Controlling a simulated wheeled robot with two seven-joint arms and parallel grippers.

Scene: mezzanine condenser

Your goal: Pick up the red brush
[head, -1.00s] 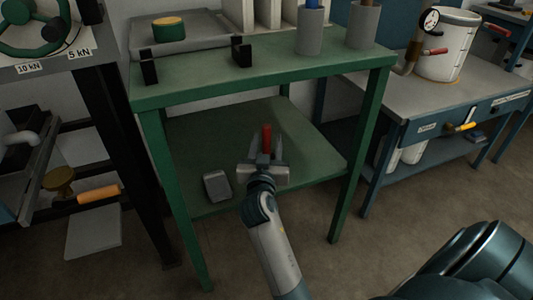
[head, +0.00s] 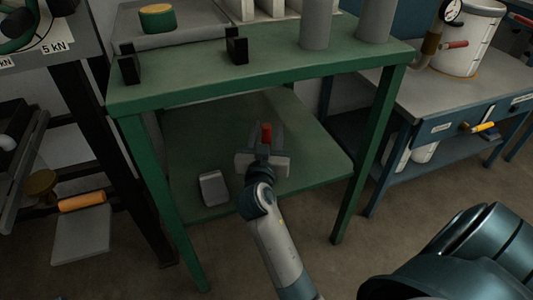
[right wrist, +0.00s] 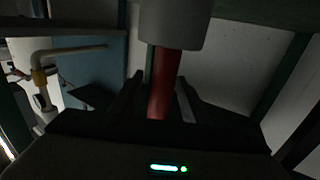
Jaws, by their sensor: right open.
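The red brush (head: 266,132) shows as a short red piece over the lower shelf of the green table. My right gripper (head: 266,143) is open, with one finger on each side of the red piece. In the right wrist view the red handle (right wrist: 164,88) stands between the two open fingers (right wrist: 160,95). A grey cylinder (right wrist: 171,24) covers its upper end in that view; I cannot tell whether it belongs to the brush. The lower part of the brush is hidden behind my gripper in the head view. My left gripper is not in view.
The green table's top (head: 190,88) overhangs the lower shelf (head: 310,150), and its front legs (head: 370,155) flank the opening. A grey block (head: 213,188) lies on the shelf left of my gripper. Grey cylinders (head: 315,28) stand on the tabletop.

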